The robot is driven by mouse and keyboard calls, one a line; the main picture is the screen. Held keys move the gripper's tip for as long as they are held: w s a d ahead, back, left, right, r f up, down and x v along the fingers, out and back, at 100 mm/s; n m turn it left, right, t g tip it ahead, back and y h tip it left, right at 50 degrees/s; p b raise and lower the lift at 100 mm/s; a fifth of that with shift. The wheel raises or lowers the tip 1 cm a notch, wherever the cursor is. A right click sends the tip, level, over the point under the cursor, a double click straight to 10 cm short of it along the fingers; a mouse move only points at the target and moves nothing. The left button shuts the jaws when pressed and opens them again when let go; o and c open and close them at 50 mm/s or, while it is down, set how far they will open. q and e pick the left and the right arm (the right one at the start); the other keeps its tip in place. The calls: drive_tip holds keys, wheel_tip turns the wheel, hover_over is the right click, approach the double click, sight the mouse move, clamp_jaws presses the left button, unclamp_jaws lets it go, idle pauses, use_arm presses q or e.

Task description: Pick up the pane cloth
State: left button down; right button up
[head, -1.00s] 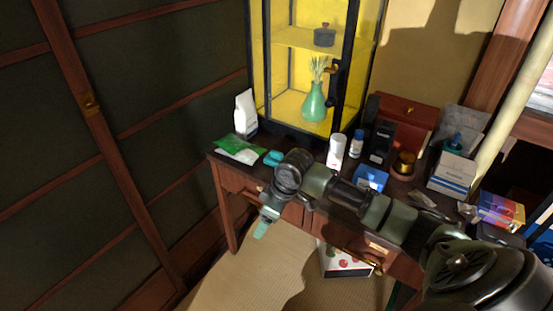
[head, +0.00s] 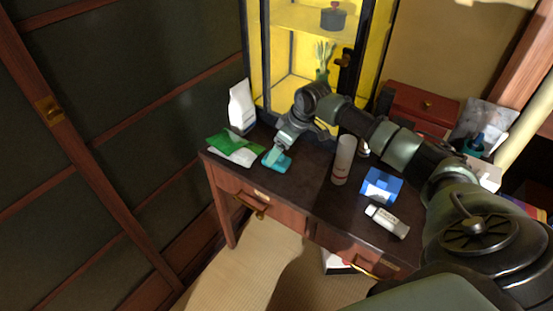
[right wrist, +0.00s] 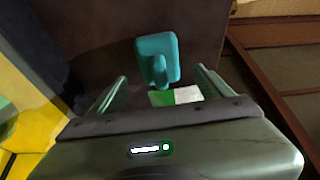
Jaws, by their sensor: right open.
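A teal pad with a raised grip (head: 277,162) lies on the dark desk top near its left front edge; I take it to be the pane cloth. It also shows in the right wrist view (right wrist: 158,58), ahead of and between the fingers. My right gripper (head: 275,153) points down at it from behind. In the right wrist view the jaws (right wrist: 161,86) are open and empty, with the grip between the fingertip lines. Whether the fingers touch the pad, I cannot tell. My left gripper is not in view.
A green and white packet (head: 232,148) lies just left of the pad, with a white pouch (head: 241,106) behind. A white cylinder (head: 343,160), a blue box (head: 381,186) and a white tube (head: 387,222) stand or lie to the right. A yellow-lined glass cabinet (head: 287,70) rises behind.

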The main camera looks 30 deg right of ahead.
drive_tip(key=x, duration=0.3)
drive_tip(key=shift+s, duration=0.15)
drive_tip(key=shift+f, duration=0.35)
drive_tip(key=c, duration=1.6)
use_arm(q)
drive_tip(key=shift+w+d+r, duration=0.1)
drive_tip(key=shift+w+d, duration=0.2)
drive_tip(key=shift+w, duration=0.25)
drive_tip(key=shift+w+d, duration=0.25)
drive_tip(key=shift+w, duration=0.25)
use_arm(e)
drive_tip(key=shift+w+r, duration=0.2)
drive_tip(key=shift+r, duration=0.3)
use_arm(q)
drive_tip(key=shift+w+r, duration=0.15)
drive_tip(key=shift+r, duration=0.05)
use_arm(e)
wheel_tip(320, 180, up, 19)
drive_tip(key=shift+r, duration=0.1)
